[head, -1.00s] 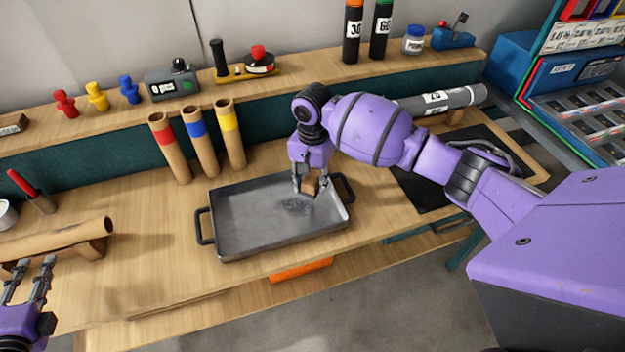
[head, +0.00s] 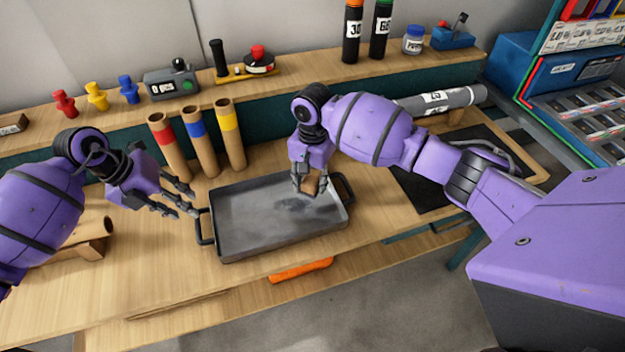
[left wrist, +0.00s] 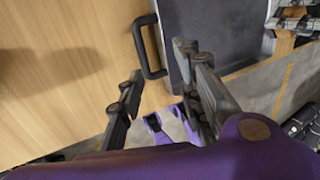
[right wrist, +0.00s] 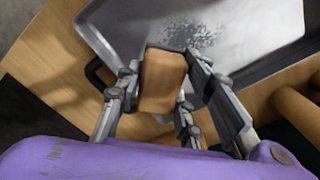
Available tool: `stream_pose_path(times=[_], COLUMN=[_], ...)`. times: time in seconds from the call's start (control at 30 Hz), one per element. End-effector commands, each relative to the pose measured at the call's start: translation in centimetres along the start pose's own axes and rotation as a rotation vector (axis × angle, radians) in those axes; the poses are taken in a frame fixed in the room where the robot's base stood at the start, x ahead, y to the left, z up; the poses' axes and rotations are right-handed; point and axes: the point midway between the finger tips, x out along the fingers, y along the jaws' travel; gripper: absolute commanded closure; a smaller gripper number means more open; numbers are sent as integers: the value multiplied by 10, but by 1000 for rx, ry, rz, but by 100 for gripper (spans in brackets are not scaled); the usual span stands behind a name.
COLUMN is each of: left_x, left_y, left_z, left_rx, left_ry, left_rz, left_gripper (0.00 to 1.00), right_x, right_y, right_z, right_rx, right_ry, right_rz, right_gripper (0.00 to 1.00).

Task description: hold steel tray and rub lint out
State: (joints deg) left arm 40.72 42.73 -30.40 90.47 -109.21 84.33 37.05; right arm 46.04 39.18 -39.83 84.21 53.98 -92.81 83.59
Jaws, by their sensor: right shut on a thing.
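The steel tray (head: 262,225) lies on the bench with a dark handle at each end. A dark, speckled lint patch (head: 292,207) is on its floor, and it also shows in the right wrist view (right wrist: 198,30). My right gripper (head: 311,188) is over the tray's right part, shut on a tan block (right wrist: 162,80). My left gripper (head: 188,200) is open and empty, just left of the tray's left handle (head: 204,226). In the left wrist view that handle (left wrist: 142,48) lies beyond the open fingers. Whether the block touches the tray floor is hard to tell.
Cardboard tubes with red, blue and yellow bands (head: 198,140) stand behind the tray. A brown roll (head: 108,224) lies on a rest at the left, partly behind my left arm. A grey roll (head: 440,98) and black mat (head: 440,185) are at the right. Bench in front is clear.

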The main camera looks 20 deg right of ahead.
Motion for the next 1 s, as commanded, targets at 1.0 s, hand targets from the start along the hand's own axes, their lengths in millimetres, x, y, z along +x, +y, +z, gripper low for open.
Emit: stream_pose_path(times=[1.0], left_x=[74], left_y=[24], left_z=[7], left_rx=[29], left_ry=[30], left_rz=[198], left_gripper=[67], right_x=[0], right_y=[0], right_z=[0], right_rx=[0], right_ry=[0], right_rz=[0], right_gripper=[86])
